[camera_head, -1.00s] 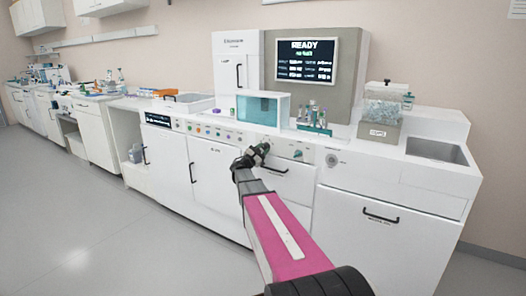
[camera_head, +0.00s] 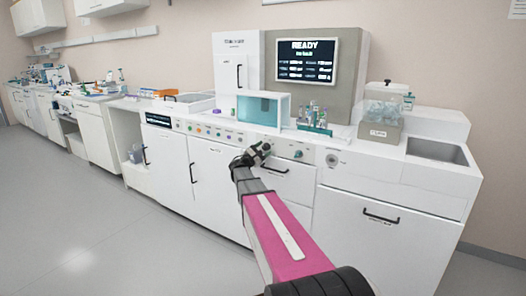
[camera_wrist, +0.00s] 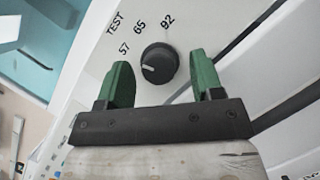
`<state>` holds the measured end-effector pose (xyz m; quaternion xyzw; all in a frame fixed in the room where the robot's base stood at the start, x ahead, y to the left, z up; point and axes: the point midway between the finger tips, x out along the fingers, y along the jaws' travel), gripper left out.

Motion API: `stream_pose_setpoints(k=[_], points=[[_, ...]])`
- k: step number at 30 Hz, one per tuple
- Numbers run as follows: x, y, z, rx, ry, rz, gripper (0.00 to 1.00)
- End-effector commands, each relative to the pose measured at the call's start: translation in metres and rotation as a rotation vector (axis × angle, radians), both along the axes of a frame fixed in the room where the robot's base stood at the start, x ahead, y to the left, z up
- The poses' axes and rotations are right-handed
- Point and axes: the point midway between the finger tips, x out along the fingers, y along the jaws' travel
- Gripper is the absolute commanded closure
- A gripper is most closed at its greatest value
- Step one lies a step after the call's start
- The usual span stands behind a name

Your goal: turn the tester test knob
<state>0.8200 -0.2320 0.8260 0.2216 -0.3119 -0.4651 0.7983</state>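The test knob (camera_wrist: 159,63) is a round dark knob with a white pointer line, in the wrist view. It sits on a white panel marked TEST, 57, 65 and 92. The pointer is toward the 57 side. My gripper (camera_wrist: 158,80) is open, with its green fingers on either side of the knob and a gap to each. The wrist view does not make clear how far the fingertips reach along the knob. In the head view my gripper (camera_head: 259,151) is at the front panel of the white tester (camera_head: 217,131), and it hides the knob there.
A screen reading READY (camera_head: 306,60) is above the counter. A teal-windowed box (camera_head: 262,109) and a tube rack (camera_head: 313,124) stand behind the panel. Another knob (camera_head: 298,154) is right of my gripper. A drawer handle (camera_head: 275,170) lies just below it.

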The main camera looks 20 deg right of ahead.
Motion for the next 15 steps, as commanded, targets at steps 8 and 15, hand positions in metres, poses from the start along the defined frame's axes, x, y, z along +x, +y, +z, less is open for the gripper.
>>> stream_pose_setpoints(k=[8,15], points=[[0.000,0.002,0.000,-0.002,0.001,0.001,0.40],[-0.013,0.029,-0.009,-0.001,0.001,0.003,0.40]])
